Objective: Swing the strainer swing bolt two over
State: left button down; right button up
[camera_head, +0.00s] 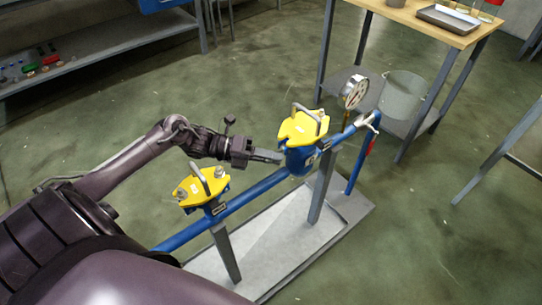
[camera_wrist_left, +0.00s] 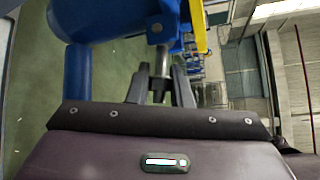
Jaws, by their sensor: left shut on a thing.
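Two blue strainers with yellow covers stand on a pipe: the near cover (camera_head: 203,187) and the far cover (camera_head: 304,127), each with a grey handle. My left gripper (camera_head: 279,157) is beside the far strainer's blue body (camera_head: 299,161), just below its cover. In the left wrist view, the left gripper (camera_wrist_left: 161,88) has its fingers on either side of a grey swing bolt (camera_wrist_left: 162,62) and is shut on it. The bolt sticks out from a blue lug (camera_wrist_left: 158,28) toward the gripper. The yellow cover's edge (camera_wrist_left: 198,25) shows to the right. My right gripper is not in view.
A pressure gauge (camera_head: 354,92) and a red-handled valve (camera_head: 368,144) stand beyond the far strainer. The blue pipe (camera_head: 258,191) runs over a light base plate (camera_head: 272,246). A wooden-topped table (camera_head: 415,17) and a grey bucket (camera_head: 403,96) are at the back right.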

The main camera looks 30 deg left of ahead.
pick_arm(q)
jog(key=shift+r+n+g+y+p, duration=0.4)
jog(key=shift+r+n+p, duration=0.1)
jog(key=shift+r+y, duration=0.15)
jog(key=shift+y, duration=0.15)
jog(key=shift+w+r+n+g+y, duration=0.1)
jog(key=shift+r+n+g+y, duration=0.2)
jog(key=shift+n+g, duration=0.3)
jog(key=shift+r+g+y+b, duration=0.1)
jog(key=shift+g+y+b, duration=0.2)
jog(key=shift+g, duration=0.1)
jog(key=shift+w+r+n+g+b, duration=0.1)
jog(key=shift+r+n+g+b, duration=0.2)
jog(key=shift+n+g, duration=0.25)
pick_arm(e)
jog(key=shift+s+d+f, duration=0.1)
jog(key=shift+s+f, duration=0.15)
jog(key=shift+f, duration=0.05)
pick_arm(q)
jog(key=c, duration=1.5)
grip_release()
jog(key=shift+c, duration=0.2)
